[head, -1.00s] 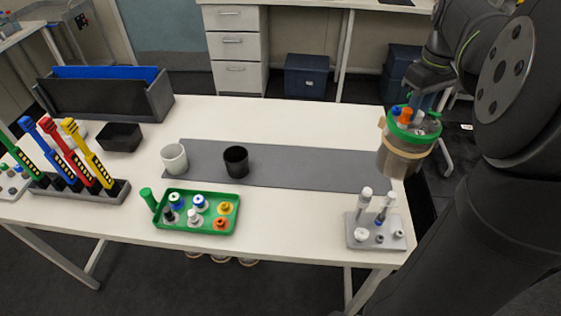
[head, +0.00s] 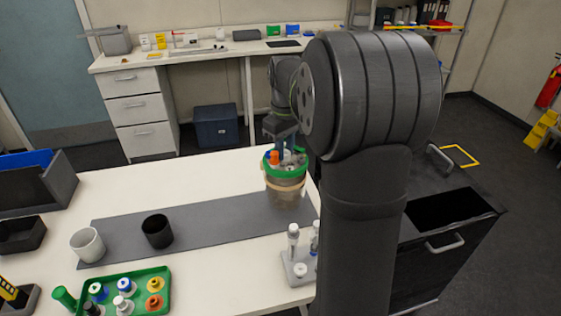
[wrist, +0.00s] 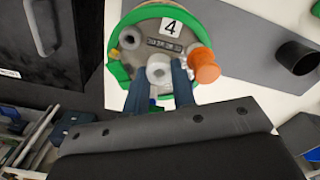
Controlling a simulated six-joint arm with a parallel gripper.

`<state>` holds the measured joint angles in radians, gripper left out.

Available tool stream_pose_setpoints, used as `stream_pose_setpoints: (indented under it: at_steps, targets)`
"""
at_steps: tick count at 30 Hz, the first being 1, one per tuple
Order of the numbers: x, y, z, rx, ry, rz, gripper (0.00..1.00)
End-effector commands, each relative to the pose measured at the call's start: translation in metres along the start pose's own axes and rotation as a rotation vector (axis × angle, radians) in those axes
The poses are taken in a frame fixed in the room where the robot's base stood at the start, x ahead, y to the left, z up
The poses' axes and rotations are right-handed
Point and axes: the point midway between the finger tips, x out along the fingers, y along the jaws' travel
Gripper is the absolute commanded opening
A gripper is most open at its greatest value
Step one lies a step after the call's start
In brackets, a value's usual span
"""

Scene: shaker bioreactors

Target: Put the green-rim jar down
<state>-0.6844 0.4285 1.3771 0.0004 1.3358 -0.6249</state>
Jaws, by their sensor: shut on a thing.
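The green-rim jar (head: 285,187) is a clear, brownish vessel with a green rim, a tan band and a lid with several ports. In the head view it is upright over the right end of the grey mat (head: 215,228); I cannot tell whether its base touches. My gripper (head: 283,142) comes from above and is shut on the lid's middle port. In the wrist view, the blue fingers (wrist: 160,82) close around a pale central fitting on the jar lid (wrist: 166,45), which carries a "4" label and an orange cap. The jar's base is hidden there.
A white cup (head: 87,245) and a black cup (head: 157,231) stand on the mat, left of the jar. A grey rack (head: 299,268) with pale upright parts is near the front right. A green tray (head: 125,292) holds several capped bottles. The mat between black cup and jar is clear.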

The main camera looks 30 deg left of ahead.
Motion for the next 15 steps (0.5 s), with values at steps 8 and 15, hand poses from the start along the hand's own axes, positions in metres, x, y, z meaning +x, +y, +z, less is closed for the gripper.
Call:
stream_pose_setpoints:
  at_steps: [8,15]
  targets:
    - [0.011,-0.004,-0.011,0.0,0.002,0.002,0.0]
    - [0.041,-0.004,-0.011,0.0,0.001,0.001,0.0]
